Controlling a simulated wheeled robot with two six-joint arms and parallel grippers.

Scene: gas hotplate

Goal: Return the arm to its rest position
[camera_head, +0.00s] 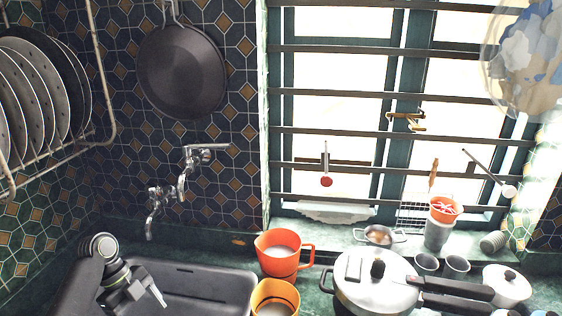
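My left arm (103,247) comes in at the lower left, over the left side of the dark sink. Its gripper (156,294) points down and to the right above the basin. I see light-coloured finger parts, but the gap between the fingers is not clear at this size. I see nothing held in it. My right gripper is not in view.
The dark sink (205,285) lies below the wall taps (183,172). An orange jug (279,262) and an orange-yellow cup (274,296) stand at its right. A lidded steel pressure cooker (350,292) is further right. A plate rack (106,62) hangs at upper left.

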